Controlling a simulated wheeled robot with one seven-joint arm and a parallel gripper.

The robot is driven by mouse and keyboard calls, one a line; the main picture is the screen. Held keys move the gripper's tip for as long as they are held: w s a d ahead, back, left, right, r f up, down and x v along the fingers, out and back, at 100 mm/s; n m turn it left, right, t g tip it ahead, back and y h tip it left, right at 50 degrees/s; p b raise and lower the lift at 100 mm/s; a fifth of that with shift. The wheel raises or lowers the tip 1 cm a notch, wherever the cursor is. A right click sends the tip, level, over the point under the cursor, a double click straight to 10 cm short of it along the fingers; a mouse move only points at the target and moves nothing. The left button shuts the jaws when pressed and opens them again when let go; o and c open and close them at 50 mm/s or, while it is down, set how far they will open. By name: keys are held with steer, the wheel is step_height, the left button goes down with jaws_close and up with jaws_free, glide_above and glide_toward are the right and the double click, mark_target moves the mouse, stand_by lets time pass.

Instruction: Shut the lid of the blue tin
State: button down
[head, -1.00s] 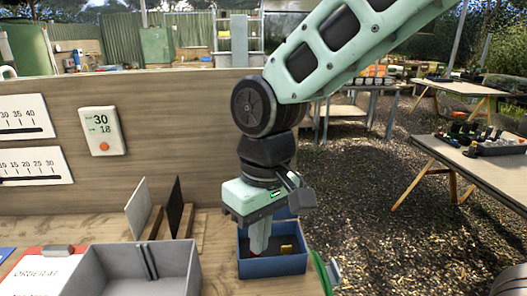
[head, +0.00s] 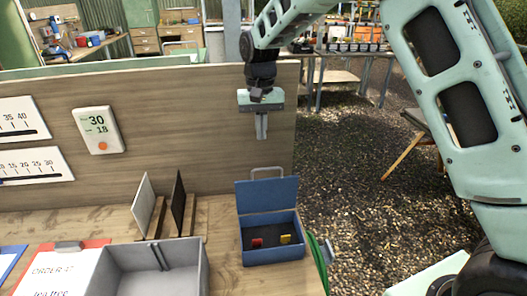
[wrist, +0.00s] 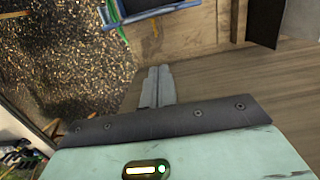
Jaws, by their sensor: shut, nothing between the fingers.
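The blue tin (head: 270,256) stands at the right end of the bench in the head view. Its lid (head: 267,194) is open and stands up at the back, with a grey handle loop on its top edge. A red piece (head: 257,242) and a yellow piece (head: 285,239) lie on the tin's dark floor. My gripper (head: 262,137) is above and behind the lid, in front of the wooden back panel, apart from the tin. Its fingers also show in the wrist view (wrist: 157,75), closed together and empty. Part of the blue tin (wrist: 150,12) shows at that view's top edge.
A grey tray (head: 200,270) stands left of the tin. A white and a black upright panel (head: 178,203) stand behind the tray. The wooden back panel (head: 200,150) rises behind the bench. A green round thing (head: 318,262) is at the bench's right edge.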

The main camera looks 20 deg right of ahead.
steer(key=s+f+p, duration=0.3)
steer(key=s+f, duration=0.1)
steer(key=f, duration=0.1)
steer(key=shift+s+a+f, duration=0.25)
steer(key=shift+a, duration=0.2)
steer(key=shift+s, duration=0.1)
